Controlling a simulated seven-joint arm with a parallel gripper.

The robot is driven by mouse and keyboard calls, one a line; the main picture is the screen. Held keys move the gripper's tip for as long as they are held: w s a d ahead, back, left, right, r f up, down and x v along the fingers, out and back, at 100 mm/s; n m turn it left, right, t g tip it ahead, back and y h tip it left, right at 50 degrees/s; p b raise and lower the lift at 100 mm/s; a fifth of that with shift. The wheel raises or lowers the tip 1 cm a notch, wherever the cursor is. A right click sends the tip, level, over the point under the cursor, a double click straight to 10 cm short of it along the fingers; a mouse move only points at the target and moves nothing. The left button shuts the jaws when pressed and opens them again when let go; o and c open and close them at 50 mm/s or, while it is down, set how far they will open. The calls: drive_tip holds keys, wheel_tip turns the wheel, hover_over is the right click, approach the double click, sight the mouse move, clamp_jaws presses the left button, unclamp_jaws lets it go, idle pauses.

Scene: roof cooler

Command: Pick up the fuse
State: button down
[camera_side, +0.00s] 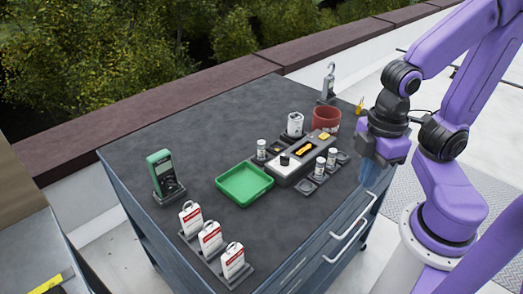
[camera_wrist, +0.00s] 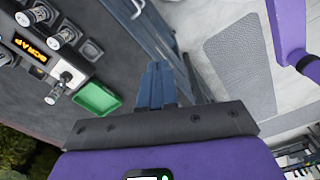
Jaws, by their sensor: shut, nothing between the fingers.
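Several small pale cylinders that look like fuses stand upright in dark holders on the cart top. In the side view, two stand at the right: one fuse-like cylinder (camera_side: 320,167) and another beside it (camera_side: 331,157). A third cylinder (camera_side: 261,148) stands left of the grey block. The wrist view shows such cylinders at its upper left, one of them a fuse-like cylinder (camera_wrist: 66,35). I cannot tell which one the task means. My gripper (camera_side: 371,178) points down by the cart's right edge, apart from the cylinders. Its fingers (camera_wrist: 159,68) are shut and empty.
A grey block (camera_side: 285,168) with a label, reading SCRAP in the wrist view, stands among the holders. Nearby are a green tray (camera_side: 245,184), red pot (camera_side: 326,119), white canister (camera_side: 295,124), green meter (camera_side: 162,172) and red-white tags (camera_side: 210,237). The cart's far left top is clear.

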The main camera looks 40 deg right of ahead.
drive_tip(key=c, duration=0.8)
unclamp_jaws()
drive_tip(key=n+t+h, duration=0.3)
drive_tip(key=n+h, duration=0.5)
drive_tip(key=h, duration=1)
hover_over(259, 149)
drive_tip(key=a, duration=0.3)
wheel_tip(259, 149, down, 9)
drive_tip(key=shift+s+a+f, duration=0.1)
drive_tip(key=shift+s+f, duration=0.1)
drive_tip(key=shift+f, duration=1.35)
drive_tip(key=shift+s+a+f, duration=0.1)
drive_tip(key=shift+s+f, duration=0.05)
drive_tip(key=shift+f, duration=1.35)
drive_tip(key=shift+d+f, duration=0.15)
drive_tip(key=shift+f, duration=0.2)
drive_tip(key=shift+w+d, duration=0.25)
drive_tip(key=shift+d, duration=0.9)
drive_tip(key=shift+w+d, duration=0.2)
drive_tip(key=shift+d, duration=0.95)
